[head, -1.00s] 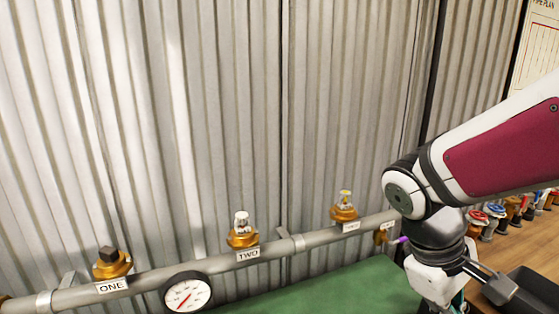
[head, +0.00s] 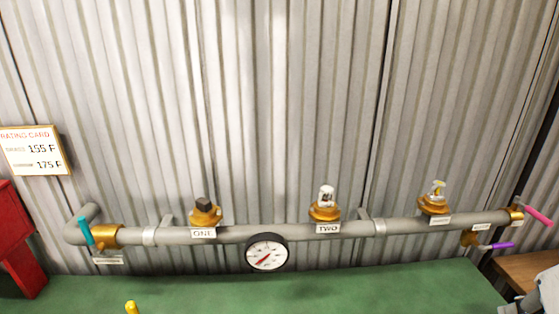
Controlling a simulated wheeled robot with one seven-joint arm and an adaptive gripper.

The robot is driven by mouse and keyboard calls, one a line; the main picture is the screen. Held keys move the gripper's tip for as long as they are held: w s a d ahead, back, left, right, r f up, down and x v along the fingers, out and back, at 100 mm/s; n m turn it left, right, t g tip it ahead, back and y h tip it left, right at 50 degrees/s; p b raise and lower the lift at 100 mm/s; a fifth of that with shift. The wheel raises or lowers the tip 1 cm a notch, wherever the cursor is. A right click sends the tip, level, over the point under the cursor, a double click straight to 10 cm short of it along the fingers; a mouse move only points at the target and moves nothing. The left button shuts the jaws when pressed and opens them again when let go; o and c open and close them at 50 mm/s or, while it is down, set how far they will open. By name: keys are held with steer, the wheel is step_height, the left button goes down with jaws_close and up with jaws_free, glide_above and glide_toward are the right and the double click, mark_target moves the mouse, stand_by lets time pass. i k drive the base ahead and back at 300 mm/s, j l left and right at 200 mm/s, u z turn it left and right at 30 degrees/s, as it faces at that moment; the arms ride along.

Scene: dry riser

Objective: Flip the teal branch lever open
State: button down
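The teal branch lever (head: 86,232) is at the left end of the grey pipe, on a brass valve body (head: 105,235). The lever stands nearly upright, tilted slightly, across the line of the pipe. A small label (head: 108,260) hangs below it, too small to read. My gripper is not in view; only a small part of my arm shows at the bottom right corner, far from the teal lever.
The grey pipe (head: 270,231) carries brass outlets ONE (head: 205,213) and TWO (head: 325,208), a third outlet (head: 434,203) and a gauge (head: 267,252). Pink (head: 538,215) and purple (head: 502,246) levers are at the right. A red cabinet (head: 15,240) stands left. The green surface (head: 330,288) is mostly clear.

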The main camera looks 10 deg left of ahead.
mark_target(84, 225)
steer(key=u, duration=1.7)
steer(key=l, duration=0.1)
